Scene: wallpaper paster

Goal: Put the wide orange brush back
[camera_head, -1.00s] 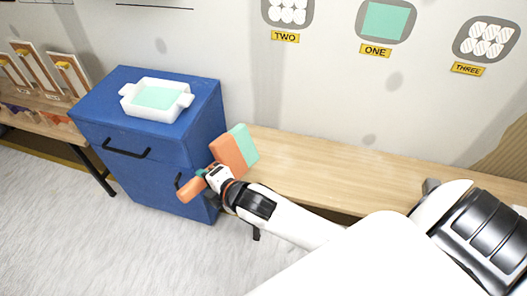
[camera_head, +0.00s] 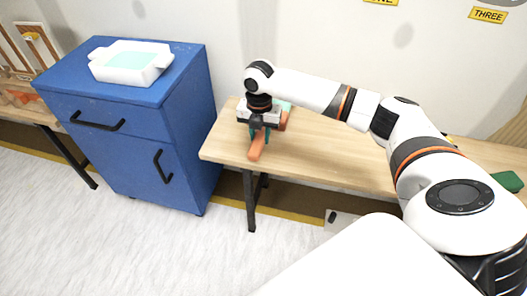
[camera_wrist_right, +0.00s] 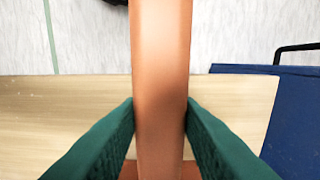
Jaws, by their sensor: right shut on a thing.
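My right gripper (camera_head: 259,132) is shut on the handle of the wide orange brush (camera_head: 257,150), low over the left end of the wooden table (camera_head: 330,150). The brush's orange head shows partly beside the gripper, with a pale teal part behind it. In the right wrist view, the green fingers (camera_wrist_right: 160,125) press on both sides of the orange handle (camera_wrist_right: 161,60). The gripper hides much of the brush, so I cannot tell whether it touches the table. My left gripper is not in view.
A blue cabinet (camera_head: 180,130) stands left of the table, with a white tray (camera_head: 130,76) of pale teal on top. A green item (camera_head: 507,181) lies at the far right. Another wooden table with brown frames is at the far left. The table's front left is bare.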

